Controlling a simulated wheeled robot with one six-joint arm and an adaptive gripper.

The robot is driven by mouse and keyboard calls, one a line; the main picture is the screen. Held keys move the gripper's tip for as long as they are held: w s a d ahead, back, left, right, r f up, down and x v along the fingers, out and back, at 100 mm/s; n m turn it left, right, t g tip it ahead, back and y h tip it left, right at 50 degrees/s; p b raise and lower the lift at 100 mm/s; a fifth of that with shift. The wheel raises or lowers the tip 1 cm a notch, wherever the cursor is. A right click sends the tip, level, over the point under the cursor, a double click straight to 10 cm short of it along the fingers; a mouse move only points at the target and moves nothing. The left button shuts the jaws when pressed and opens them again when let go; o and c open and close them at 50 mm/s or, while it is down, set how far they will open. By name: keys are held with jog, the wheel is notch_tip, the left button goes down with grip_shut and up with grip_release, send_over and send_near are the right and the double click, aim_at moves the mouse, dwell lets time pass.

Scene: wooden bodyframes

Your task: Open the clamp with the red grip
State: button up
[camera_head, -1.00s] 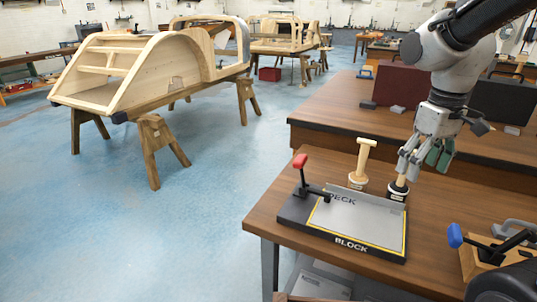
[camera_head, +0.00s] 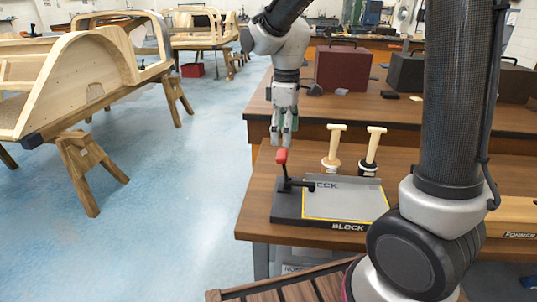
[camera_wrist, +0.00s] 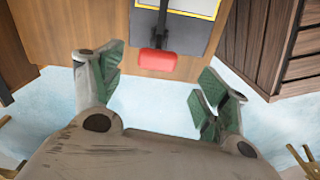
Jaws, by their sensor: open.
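The clamp with the red grip (camera_head: 282,156) stands on the left part of the dark block base (camera_head: 288,211). Its black lever is upright with the red grip at the top. In the wrist view the red grip (camera_wrist: 156,62) lies ahead of and between the fingers. My gripper (camera_head: 281,140) points down just above and behind the red grip in the head view. Its green-padded fingers (camera_wrist: 160,92) are wide apart and hold nothing. A small gap shows between the fingers and the grip.
Two wooden-handled stamps (camera_head: 332,148) (camera_head: 371,150) stand behind the block on the bench. A maroon case (camera_head: 342,69) and a dark case (camera_head: 420,78) sit on the far bench. The blue floor (camera_head: 180,190) is open to the left.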

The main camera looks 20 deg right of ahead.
aim_at(282, 153)
jog(key=shift+w+a+r+n, duration=0.1)
jog(key=shift+w+a+n, duration=0.1)
jog(key=shift+a+n, duration=0.1)
jog(key=shift+n, duration=0.3)
jog(key=shift+n, duration=0.3)
notch_tip(282, 153, down, 8)
jog(key=shift+r, duration=0.1)
jog(key=c, duration=1.5)
jog(key=shift+o, duration=0.2)
